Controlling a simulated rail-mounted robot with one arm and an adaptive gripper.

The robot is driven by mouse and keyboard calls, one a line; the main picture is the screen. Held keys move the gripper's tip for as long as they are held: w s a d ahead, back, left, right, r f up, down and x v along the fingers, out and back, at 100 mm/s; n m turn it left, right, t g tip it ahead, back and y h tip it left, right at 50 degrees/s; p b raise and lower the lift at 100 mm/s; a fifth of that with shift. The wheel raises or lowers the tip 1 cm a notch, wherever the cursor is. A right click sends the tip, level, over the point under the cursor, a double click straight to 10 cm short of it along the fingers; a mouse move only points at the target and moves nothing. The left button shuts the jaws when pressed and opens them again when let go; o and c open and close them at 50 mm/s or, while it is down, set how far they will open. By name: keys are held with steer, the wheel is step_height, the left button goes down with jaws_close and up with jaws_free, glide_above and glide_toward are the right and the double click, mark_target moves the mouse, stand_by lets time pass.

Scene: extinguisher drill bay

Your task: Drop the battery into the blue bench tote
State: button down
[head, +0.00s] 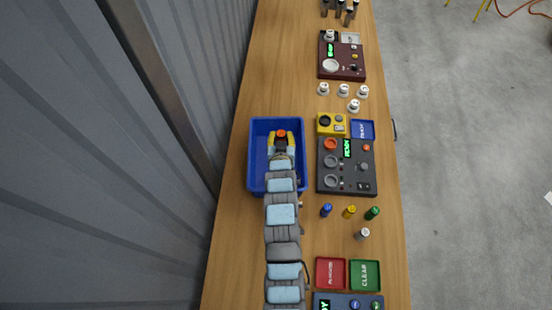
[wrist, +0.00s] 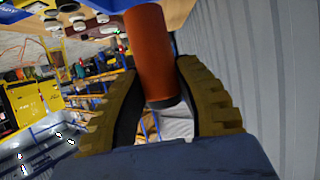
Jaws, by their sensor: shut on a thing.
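My gripper (head: 281,141) is shut on an orange cylindrical battery (wrist: 150,50). The wrist view shows the battery between the two ribbed yellow-brown fingers (wrist: 160,100), with its dark end towards the palm. In the head view the orange end of the battery (head: 281,133) shows between the fingertips. The blue bench tote (head: 252,150) stands on the bench beneath my gripper. Gripper and battery lie within its rim as seen from above, but I cannot tell their height over its floor. My arm hides part of the tote's near side.
A dark tester panel (head: 346,185) and a yellow box (head: 331,124) stand right of the tote. Several small coloured cylinders, including a blue one (head: 326,210), stand nearer. Red (head: 330,273) and green (head: 365,275) trays lie at the front. A grey corrugated wall (head: 150,80) runs along the left.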

steer(key=shift+f+b, duration=0.55)
steer(key=shift+f, duration=1.6)
steer(key=c, duration=0.8)
jaws_free()
steer(key=v, duration=1.2)
steer(key=shift+r, duration=0.15)
